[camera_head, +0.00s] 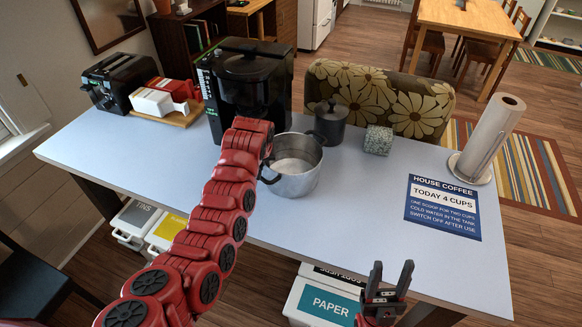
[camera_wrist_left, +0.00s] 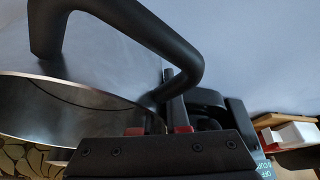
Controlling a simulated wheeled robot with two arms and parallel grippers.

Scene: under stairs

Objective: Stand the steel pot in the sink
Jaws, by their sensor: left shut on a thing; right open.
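The steel pot (camera_head: 297,185) is upright at the middle of the pale blue tabletop, in front of the coffee maker. I cannot tell whether its base touches the top. My left arm reaches to its left rim, and its gripper (camera_head: 267,146) is mostly hidden by my own wrist. In the left wrist view the pot's shiny wall (camera_wrist_left: 60,108) and a dark curved handle (camera_wrist_left: 140,35) show close to the gripper (camera_wrist_left: 165,128). It is shut on the pot, at the rim or handle side. My right gripper (camera_head: 389,282) is open and empty at the table's front edge. No sink is in view.
A small patterned box (camera_head: 378,140), a sign (camera_head: 442,207) and a paper towel roll (camera_head: 492,135) are to the right. A toaster (camera_head: 118,82) is at left. The front tabletop is clear.

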